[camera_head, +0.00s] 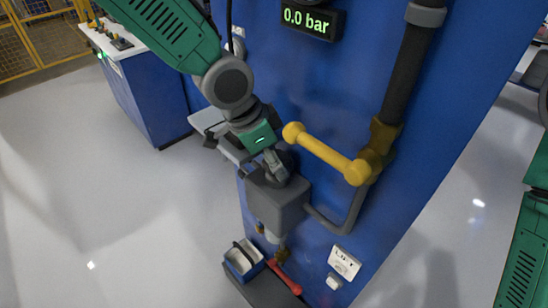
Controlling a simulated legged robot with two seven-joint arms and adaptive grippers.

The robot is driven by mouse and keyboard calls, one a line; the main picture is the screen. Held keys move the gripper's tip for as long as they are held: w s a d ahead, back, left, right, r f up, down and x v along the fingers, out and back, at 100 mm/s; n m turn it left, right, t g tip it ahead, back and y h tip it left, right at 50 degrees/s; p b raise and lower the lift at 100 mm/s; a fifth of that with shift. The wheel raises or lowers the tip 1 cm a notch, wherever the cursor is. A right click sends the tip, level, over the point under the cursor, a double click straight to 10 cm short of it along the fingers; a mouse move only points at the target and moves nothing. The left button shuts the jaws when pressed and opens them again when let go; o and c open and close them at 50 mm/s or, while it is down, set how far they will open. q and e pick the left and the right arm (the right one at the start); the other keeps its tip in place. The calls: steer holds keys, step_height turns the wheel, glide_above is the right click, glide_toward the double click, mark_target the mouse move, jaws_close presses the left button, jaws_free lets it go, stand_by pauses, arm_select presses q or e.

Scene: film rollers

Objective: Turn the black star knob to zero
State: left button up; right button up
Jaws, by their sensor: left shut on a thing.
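The black star knob (287,160) sits on top of a grey box-shaped regulator (277,197) on the front of the blue cabinet. My left gripper (273,160) comes down from the upper left and is shut on the knob. The fingers and wrist hide much of the knob, so its marks and angle cannot be read. A display (312,20) above on the cabinet reads 0.0 bar in green. My right gripper is not in view; only part of my right arm shows at the right edge.
A yellow lever (322,153) sticks out close to the right of my left gripper, on a dark vertical pipe (408,75). A red handle (285,278) and a small blue bin (243,261) are below. A blue-sided bench (140,95) stands left. Open floor lies at left.

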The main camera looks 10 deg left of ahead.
arm_select(q)
steer(key=shift+n, duration=0.6)
steer(key=shift+w+d+t, duration=0.1)
steer(key=shift+t, duration=0.2)
steer(key=o, duration=1.2)
steer(key=shift+c, duration=0.2)
steer(key=shift+d, duration=0.1)
steer(key=shift+y, duration=0.3)
steer(key=shift+r, duration=0.1)
steer(key=shift+r, duration=0.3)
steer(key=v, duration=0.7)
